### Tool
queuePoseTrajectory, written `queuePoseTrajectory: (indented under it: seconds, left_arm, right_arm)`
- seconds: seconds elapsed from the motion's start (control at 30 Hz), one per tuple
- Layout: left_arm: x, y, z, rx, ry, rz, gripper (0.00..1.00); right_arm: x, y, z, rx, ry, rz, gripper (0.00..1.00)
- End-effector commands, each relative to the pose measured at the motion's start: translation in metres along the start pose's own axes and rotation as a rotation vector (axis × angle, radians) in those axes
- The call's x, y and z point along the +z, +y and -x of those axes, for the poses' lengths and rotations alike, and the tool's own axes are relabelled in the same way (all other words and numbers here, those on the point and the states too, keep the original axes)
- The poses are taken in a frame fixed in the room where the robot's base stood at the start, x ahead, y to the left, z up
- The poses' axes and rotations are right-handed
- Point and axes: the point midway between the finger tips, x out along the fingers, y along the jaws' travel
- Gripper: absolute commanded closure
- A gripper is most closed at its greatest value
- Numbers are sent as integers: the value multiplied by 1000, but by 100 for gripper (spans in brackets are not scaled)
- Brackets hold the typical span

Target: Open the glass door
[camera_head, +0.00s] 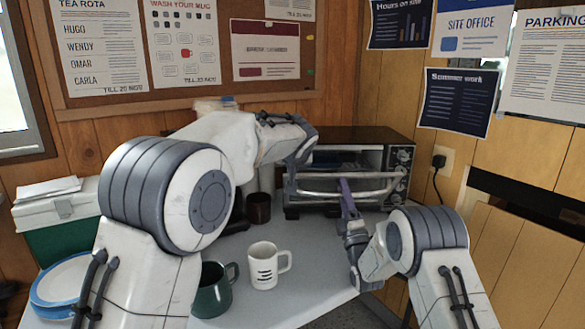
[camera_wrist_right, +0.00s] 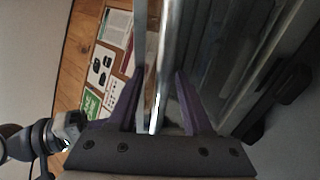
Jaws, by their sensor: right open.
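The oven (camera_head: 365,135) stands at the back of the table with its control knobs on the right. Its glass door (camera_head: 375,184) appears tilted outward at the top, partly open, with the dark inside showing above it. A silver handle bar (camera_head: 318,194) runs across the door. My right gripper (camera_head: 346,190) is at the middle of the handle. In the right wrist view its purple fingers (camera_wrist_right: 158,100) are apart, with the silver bar (camera_wrist_right: 166,60) between them. My left arm reaches to the oven's left front; its gripper fingers (camera_head: 303,150) are not clearly visible.
A white mug (camera_head: 263,268) and a dark green mug (camera_head: 211,293) stand at the front of the table (camera_head: 320,265). A dark brown cup (camera_head: 258,208) stands left of the oven. A green and white box (camera_head: 60,220) and a blue-rimmed container (camera_head: 60,285) are at the left.

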Motion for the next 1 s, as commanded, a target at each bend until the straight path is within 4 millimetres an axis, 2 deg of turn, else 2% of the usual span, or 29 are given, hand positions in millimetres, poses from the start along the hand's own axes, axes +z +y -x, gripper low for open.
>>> queuePoseTrajectory:
  seconds: [0.17, 0.43, 0.63, 0.73, 0.83, 1.0]
  left_arm:
    - [-1, 0, 0, 0, 3, 0, 100]
    - [-2, 0, 1, 1, 4, 0, 100]
    - [-2, 0, 1, 1, 4, 0, 100]
    - [-2, 0, 1, 1, 4, 0, 100]
    - [-2, 0, 1, 1, 4, 0, 100]
    - [-2, 0, 1, 1, 4, 0, 100]
  right_arm:
    - [0, -1, 16, -4, 1, 0, 50]
    - [1, -1, 61, -2, -1, 1, 50]
    - [7, 1, 73, -23, -18, 2, 50]
    - [24, -3, 75, -105, -68, -3, 50]
    - [50, -9, 77, -234, -143, -34, 50]
    - [93, -12, 81, -454, -266, -183, 50]
